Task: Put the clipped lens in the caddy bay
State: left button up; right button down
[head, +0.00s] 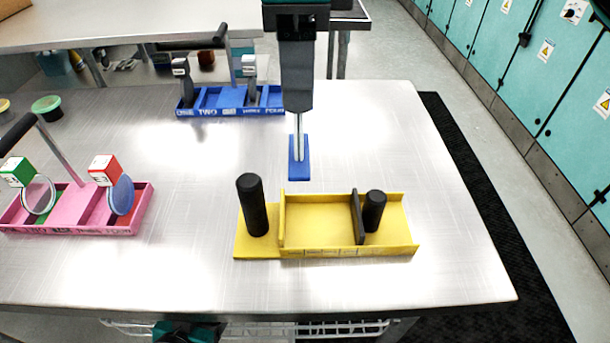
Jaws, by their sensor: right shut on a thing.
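My right gripper (298,128) comes down from the top middle. It is shut on a narrow blue piece (306,172) with a thin pale strip along its middle. Its jaws hide part of it, and I cannot tell whether it touches the table. The pink caddy (100,231) at left holds a round lens (39,196) with a green clip (16,172) and a bluish lens (121,196) with a red clip (104,169). The blue caddy (226,113) at the back holds two dark pieces with white labels and shows empty bays. My left gripper does not show.
A yellow fixture (320,252) with a tall black post (252,205), a black divider (358,218) and a shorter black post (374,211) stands in front. The table (440,200) is clear at right.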

aim_at(298, 119)
notch_tip(298, 119, down, 15)
dwell(0.4)
jog(key=shift+f, duration=0.1)
jog(key=shift+f, duration=0.15)
jog(key=c, duration=0.6)
grip_release()
notch_tip(298, 119, up, 12)
jog(key=shift+r, duration=0.25)
